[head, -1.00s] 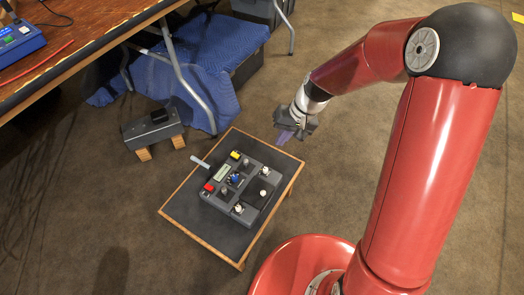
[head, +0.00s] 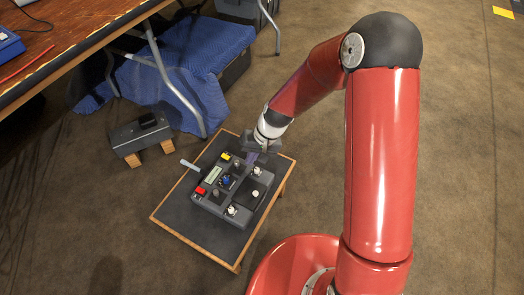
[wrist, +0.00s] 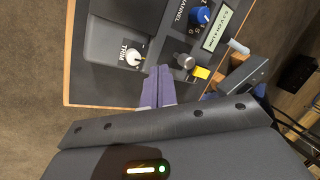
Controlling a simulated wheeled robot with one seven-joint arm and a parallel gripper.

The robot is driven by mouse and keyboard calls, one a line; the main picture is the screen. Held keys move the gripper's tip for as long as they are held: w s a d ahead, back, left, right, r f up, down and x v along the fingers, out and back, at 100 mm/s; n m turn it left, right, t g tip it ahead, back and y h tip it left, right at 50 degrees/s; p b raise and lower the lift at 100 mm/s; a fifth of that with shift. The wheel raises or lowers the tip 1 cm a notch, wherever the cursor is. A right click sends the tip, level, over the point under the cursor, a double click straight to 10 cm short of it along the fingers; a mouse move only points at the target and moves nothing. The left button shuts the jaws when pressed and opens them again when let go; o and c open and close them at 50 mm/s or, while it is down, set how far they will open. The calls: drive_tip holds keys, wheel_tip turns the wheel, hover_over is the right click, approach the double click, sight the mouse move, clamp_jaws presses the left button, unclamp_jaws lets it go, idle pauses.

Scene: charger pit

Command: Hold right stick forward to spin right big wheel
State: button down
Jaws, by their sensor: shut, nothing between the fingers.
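A dark grey controller (head: 240,190) lies on a small table. In the wrist view, a grey metallic stick (wrist: 184,61) rises near a yellow button (wrist: 201,72). A white TRIM knob (wrist: 133,57) is to the left. My gripper (wrist: 158,72) is shut and empty. Its purple fingers appear between the stick and the TRIM knob; I cannot tell how high above the panel they are. In the head view, my gripper (head: 256,156) is at the controller's far end and partly hides it. No big wheel can be made out.
The small table (head: 180,222) has bare room around the controller. A grey box on wooden blocks (head: 140,136) stands on the floor at left. A workbench (head: 75,45) and a blue cloth (head: 190,85) are beyond. A blue knob (wrist: 200,15) is near the display (wrist: 224,25).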

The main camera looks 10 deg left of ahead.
drive_tip(key=shift+s+a, duration=0.15)
drive_tip(key=shift+a, duration=0.6)
